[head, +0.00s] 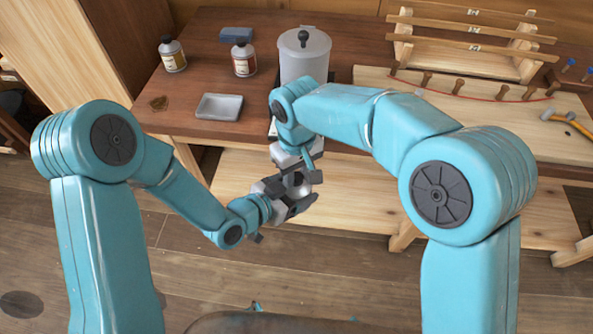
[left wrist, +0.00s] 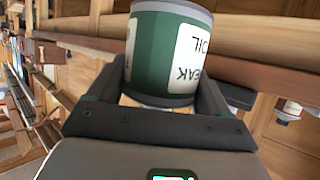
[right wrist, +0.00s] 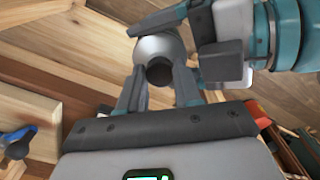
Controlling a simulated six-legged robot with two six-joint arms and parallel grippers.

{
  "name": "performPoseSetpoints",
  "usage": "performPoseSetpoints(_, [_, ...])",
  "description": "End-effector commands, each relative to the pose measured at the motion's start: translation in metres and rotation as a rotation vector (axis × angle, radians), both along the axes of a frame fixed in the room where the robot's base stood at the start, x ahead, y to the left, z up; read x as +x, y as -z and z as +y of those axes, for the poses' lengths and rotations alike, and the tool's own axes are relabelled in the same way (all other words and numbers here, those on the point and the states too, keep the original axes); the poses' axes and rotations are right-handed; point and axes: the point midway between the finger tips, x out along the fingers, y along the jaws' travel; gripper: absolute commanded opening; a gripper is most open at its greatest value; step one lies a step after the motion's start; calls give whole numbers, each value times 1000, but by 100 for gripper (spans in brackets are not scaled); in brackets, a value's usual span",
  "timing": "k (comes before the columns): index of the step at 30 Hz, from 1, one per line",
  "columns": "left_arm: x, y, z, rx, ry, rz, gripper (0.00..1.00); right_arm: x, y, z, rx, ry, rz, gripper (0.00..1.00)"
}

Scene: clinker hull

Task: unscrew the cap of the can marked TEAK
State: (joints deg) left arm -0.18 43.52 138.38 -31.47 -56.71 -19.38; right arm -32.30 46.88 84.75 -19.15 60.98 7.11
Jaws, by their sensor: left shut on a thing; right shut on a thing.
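The can marked TEAK (left wrist: 165,50) is green with a grey band and a white label, which reads upside down in the left wrist view. My left gripper (left wrist: 160,98) is shut on its body; in the head view this gripper (head: 290,196) is in front of the bench. The can's silver top (right wrist: 162,46) and dark round cap (right wrist: 159,71) show in the right wrist view. My right gripper (right wrist: 160,84) is shut on the cap, one finger on each side. In the head view my right gripper (head: 298,160) hides much of the can.
The brown bench (head: 180,112) behind bears two labelled bottles (head: 172,54) (head: 243,59), a grey tray (head: 219,106), a blue block (head: 236,34) and a lidded grey pot (head: 304,55). A wooden rack (head: 470,45) and a hammer (head: 572,122) are at right.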

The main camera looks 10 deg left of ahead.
Motion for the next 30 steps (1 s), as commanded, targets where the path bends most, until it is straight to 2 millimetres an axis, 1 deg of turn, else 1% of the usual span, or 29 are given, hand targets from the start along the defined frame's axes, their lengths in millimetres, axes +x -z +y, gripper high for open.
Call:
performPoseSetpoints(1, [1, -1, 1, -1, -2, -2, 0, 0, 0, -1, -1, -58, 0, 0])
performPoseSetpoints(3, [1, -1, 1, -1, -2, -2, 0, 1, 0, -1, -2, -99, 0, 0])
performPoseSetpoints(21, [0, -1, 0, -1, -1, -2, 0, 0, -1, -1, -1, -94, 0, 0])
performPoseSetpoints(30, [0, -1, 0, 0, -1, -2, 0, 1, -9, -1, 0, -94, -1, 0])
